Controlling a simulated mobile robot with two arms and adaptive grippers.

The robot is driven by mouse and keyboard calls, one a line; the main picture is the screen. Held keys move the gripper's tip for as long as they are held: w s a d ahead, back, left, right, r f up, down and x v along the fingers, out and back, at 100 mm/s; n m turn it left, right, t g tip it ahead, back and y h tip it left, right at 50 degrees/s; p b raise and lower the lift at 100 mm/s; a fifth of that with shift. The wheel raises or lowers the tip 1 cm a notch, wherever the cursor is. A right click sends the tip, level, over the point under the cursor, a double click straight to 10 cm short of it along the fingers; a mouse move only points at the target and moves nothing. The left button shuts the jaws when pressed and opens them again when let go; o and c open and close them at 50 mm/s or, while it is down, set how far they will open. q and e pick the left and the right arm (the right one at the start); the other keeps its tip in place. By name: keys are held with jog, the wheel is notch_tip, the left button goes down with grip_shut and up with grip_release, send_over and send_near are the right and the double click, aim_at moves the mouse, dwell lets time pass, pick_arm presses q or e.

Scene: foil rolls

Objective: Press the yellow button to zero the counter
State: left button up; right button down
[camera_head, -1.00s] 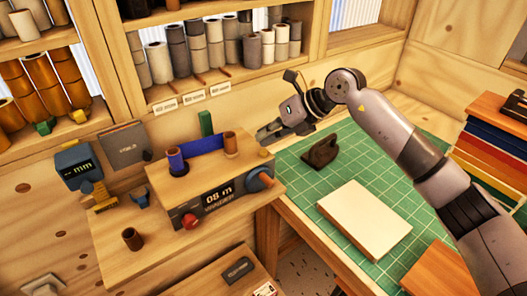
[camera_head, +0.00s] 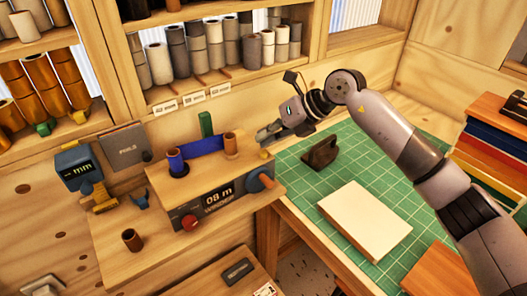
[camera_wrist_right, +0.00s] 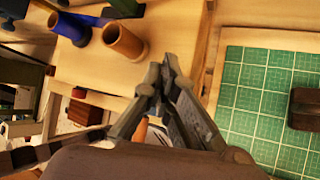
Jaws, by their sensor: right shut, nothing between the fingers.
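The counter is a wooden box with a dark front panel and a display (camera_head: 219,194) that reads 08 m. A small yellow button (camera_head: 264,154) shows at the right rear of the box top. My right gripper (camera_head: 262,138) is just above and behind this button in the head view; I cannot tell whether it touches. In the right wrist view the gripper (camera_wrist_right: 158,78) is shut and empty, with its tips over the edge of the wooden box top (camera_wrist_right: 105,70). The button is not distinguishable there. My left gripper is not in view.
A blue roll (camera_head: 176,162) and a brown tube (camera_head: 231,143) stand on the box. The front panel carries a red knob (camera_head: 189,222) and an orange-and-blue crank (camera_head: 265,180). A green cutting mat (camera_head: 290,178) with a cream block (camera_head: 365,220) lies to the right.

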jog(key=shift+f, duration=0.15)
jog(key=shift+f+b, duration=0.3)
jog(key=shift+b, duration=0.1)
jog(key=shift+f+b, duration=0.4)
jog(key=shift+f, duration=0.1)
dwell(0.4)
jog(key=shift+r, duration=0.1)
dwell(0.4)
jog(key=shift+r+p, duration=0.5)
jog(key=shift+r, duration=0.35)
jog(key=shift+r+p, duration=1.35)
jog(key=shift+r, duration=1.15)
